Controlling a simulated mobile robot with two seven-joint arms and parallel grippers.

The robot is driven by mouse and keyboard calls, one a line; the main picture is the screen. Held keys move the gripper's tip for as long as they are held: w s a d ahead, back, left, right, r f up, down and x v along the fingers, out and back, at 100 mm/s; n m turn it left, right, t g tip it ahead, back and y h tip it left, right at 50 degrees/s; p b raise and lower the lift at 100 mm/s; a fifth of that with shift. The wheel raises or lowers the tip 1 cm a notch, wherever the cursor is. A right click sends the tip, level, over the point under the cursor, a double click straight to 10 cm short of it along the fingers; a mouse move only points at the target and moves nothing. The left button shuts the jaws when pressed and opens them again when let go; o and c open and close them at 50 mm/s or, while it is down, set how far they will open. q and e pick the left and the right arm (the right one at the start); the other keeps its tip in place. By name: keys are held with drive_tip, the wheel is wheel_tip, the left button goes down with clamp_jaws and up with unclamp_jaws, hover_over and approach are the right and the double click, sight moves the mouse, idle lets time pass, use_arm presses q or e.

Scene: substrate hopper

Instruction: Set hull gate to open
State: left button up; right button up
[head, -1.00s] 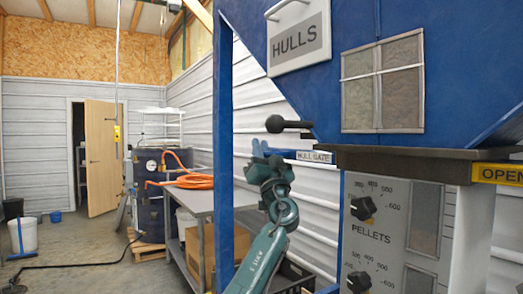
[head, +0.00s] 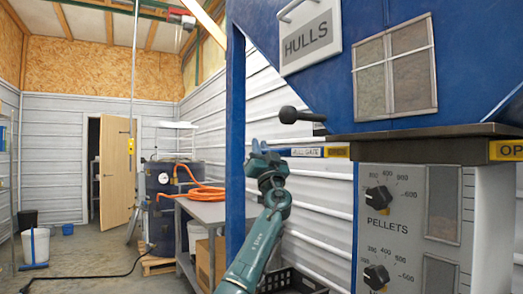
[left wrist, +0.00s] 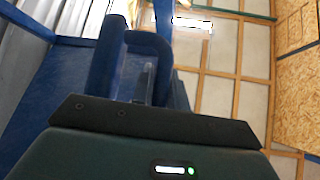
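The hull gate lever (head: 306,116) is a dark rod with a black ball knob at its left end, jutting from the blue hopper in the head view. It lies about level. In the left wrist view the blue fingers (left wrist: 137,55) show close up. My right gripper is not in view.
A blue post (head: 235,130) stands just left of my left gripper. The blue hopper (head: 345,80) and a dark ledge (head: 430,140) are to the right, above a panel with PELLETS dials (head: 378,198). A table (head: 205,212) with an orange hose stands behind left.

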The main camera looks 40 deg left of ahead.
use_arm(q)
drive_tip(key=o, duration=0.4)
drive_tip(key=shift+a, duration=0.2)
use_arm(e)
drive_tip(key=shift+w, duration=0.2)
